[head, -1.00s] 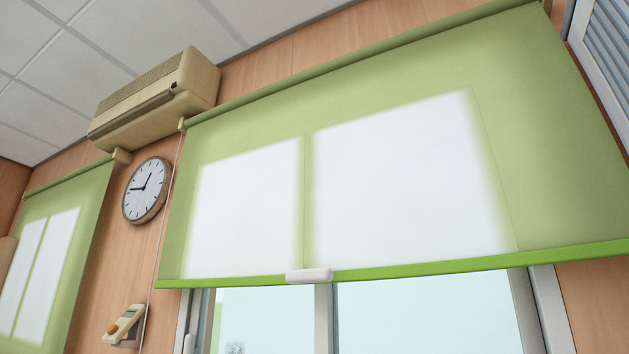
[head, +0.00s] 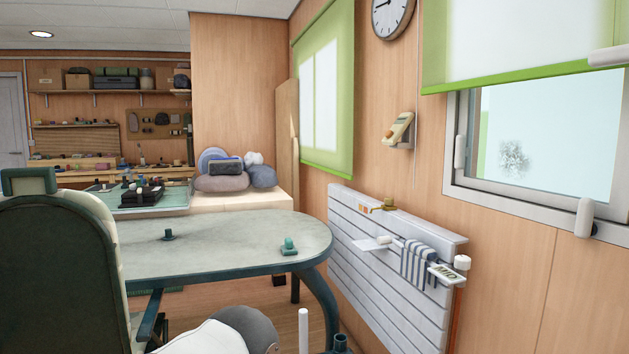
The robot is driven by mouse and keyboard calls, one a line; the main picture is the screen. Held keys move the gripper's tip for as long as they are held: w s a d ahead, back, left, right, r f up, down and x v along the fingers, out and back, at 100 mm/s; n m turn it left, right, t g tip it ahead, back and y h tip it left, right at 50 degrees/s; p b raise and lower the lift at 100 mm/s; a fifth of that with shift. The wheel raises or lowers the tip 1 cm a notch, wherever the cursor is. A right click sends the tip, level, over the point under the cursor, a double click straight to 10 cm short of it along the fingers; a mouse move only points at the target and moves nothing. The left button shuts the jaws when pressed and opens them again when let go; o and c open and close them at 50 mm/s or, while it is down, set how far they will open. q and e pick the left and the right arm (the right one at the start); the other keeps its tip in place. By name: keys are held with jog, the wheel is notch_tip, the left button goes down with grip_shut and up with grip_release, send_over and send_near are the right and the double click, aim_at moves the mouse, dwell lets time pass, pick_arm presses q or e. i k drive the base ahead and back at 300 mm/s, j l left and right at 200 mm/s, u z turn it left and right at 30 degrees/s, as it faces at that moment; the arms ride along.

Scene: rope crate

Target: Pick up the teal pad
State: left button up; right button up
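A small teal object (head: 289,246) with a rounded knob-like top sits near the right end of the oval table (head: 230,228). A darker teal piece (head: 168,235) with a thin upright part stands further left on the same tabletop. I cannot tell from here whether either is the teal pad, and no other thing is clearly a loose teal pad. Neither of my grippers can be made out in the head view. A white and grey rounded shape at the bottom edge looks like part of my arm.
A green-backed chair (head: 60,275) stands at the left front, against the table. A radiator (head: 390,290) with a striped cloth (head: 418,263) is on the right wall. Behind the table, a bench holds grey cushions (head: 222,182). Much of the tabletop is clear.

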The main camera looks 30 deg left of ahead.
aim_at(288, 249)
jog(key=u, duration=1)
